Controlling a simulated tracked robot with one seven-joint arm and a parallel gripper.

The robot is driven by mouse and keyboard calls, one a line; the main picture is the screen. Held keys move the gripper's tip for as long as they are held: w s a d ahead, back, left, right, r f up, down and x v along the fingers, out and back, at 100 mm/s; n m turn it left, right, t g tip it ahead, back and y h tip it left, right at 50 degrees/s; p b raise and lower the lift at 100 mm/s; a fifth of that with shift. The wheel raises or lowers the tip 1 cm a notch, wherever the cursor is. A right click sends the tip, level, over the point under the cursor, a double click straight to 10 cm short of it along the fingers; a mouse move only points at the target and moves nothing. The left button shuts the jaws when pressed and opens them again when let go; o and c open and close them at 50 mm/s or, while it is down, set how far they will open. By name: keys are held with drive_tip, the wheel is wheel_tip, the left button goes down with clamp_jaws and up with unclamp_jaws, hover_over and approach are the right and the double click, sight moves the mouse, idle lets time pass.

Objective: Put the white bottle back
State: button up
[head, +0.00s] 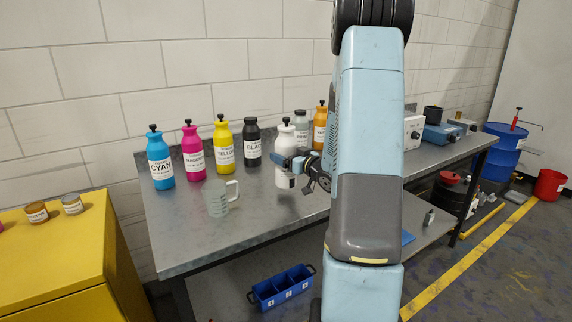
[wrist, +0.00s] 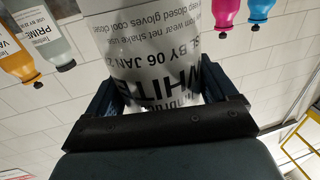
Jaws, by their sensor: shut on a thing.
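In the wrist view the bottle's label reading WHITE (wrist: 160,75) fills the middle, upside down, between the two jaws of my gripper (wrist: 160,105). The jaws are shut on the bottle's body. My arm hides part of the bench to the right. I cannot tell whether the bottle's base touches the bench.
Cyan (head: 160,158), magenta (head: 193,152), yellow (head: 224,145) and black (head: 252,142) bottles stand in a row along the back. A grey primer bottle (head: 301,130) and an orange bottle (head: 320,127) stand behind the white one. A clear jug (head: 218,203) stands front left.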

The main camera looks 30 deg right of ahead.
drive_tip(key=shift+f, duration=1.55)
drive_tip(key=o, duration=1.6)
drive_tip(key=shift+f, duration=0.15)
drive_tip(key=shift+c, duration=0.2)
